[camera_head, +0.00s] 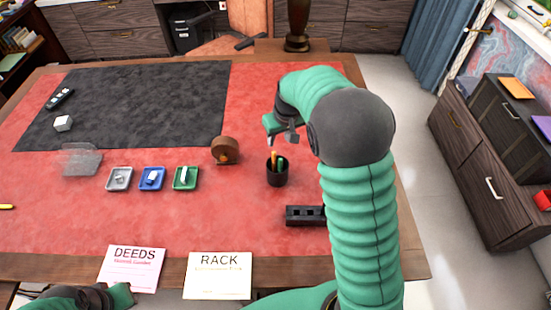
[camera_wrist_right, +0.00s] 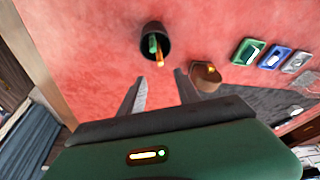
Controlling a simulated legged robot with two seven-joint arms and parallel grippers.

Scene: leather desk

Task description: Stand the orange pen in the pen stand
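The pen stand (camera_head: 277,174) is a dark round cup on the red desk surface, right of centre. The orange pen (camera_head: 274,160) stands in it, leaning, beside a green pen (camera_head: 281,163). The wrist view also shows the stand (camera_wrist_right: 153,35) with the orange pen (camera_wrist_right: 160,58) poking out. My right gripper (camera_head: 290,137) is beyond the stand and above the desk. Its two fingers are apart with nothing between them in the wrist view (camera_wrist_right: 160,90). Part of my left arm and gripper (camera_head: 122,296) shows at the bottom left; its fingers are not clear.
A round wooden object (camera_head: 225,150) stands left of the stand. Grey (camera_head: 119,187), blue (camera_head: 151,187) and green (camera_head: 186,187) trays lie farther left. A black slotted rack (camera_head: 304,215) lies nearer, partly behind my right arm. DEEDS (camera_head: 133,279) and RACK (camera_head: 219,287) cards lie in front.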

